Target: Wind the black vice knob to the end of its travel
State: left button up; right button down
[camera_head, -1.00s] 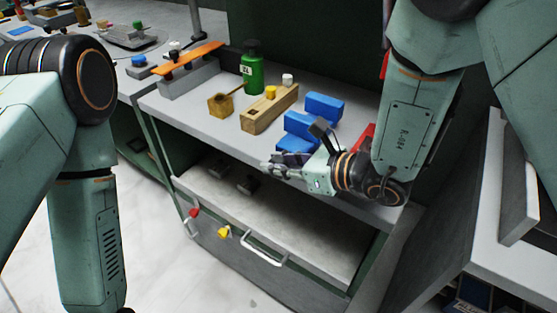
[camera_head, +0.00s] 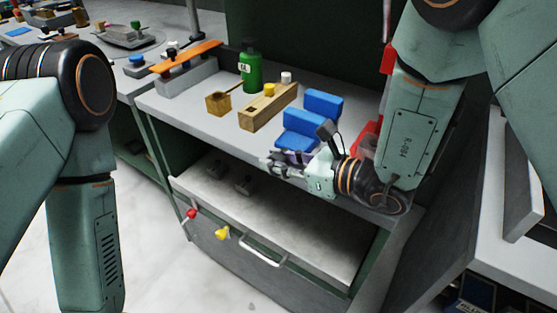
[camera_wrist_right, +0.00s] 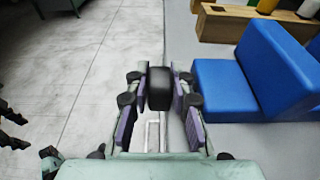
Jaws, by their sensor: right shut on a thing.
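My right gripper (camera_head: 268,165) is at the front edge of the bench, in front of the blue foam blocks. In the right wrist view, my right gripper (camera_wrist_right: 158,95) is shut on the black knob (camera_wrist_right: 159,88), a dark rounded block between the two purple-padded fingers. The knob is too small and hidden to make out in the head view, and how far it is wound cannot be told. My left arm comes in at the left, but its gripper is out of the picture.
Blue foam blocks (camera_head: 303,143) lie right behind my right gripper. A wooden block (camera_head: 268,108) and a green bottle (camera_head: 250,70) stand farther back. Red (camera_head: 191,214) and yellow (camera_head: 223,233) knobs and a drawer handle (camera_head: 264,257) are on the lower front.

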jog(key=c, duration=1.4)
grip_release()
jog(key=shift+a, duration=0.1)
jog(key=shift+c, duration=0.2)
jog(key=shift+s+d+r, duration=0.2)
jog(key=shift+d, duration=0.35)
jog(key=v, duration=1)
jog(key=shift+s+d, duration=0.25)
jog(key=shift+r, duration=0.15)
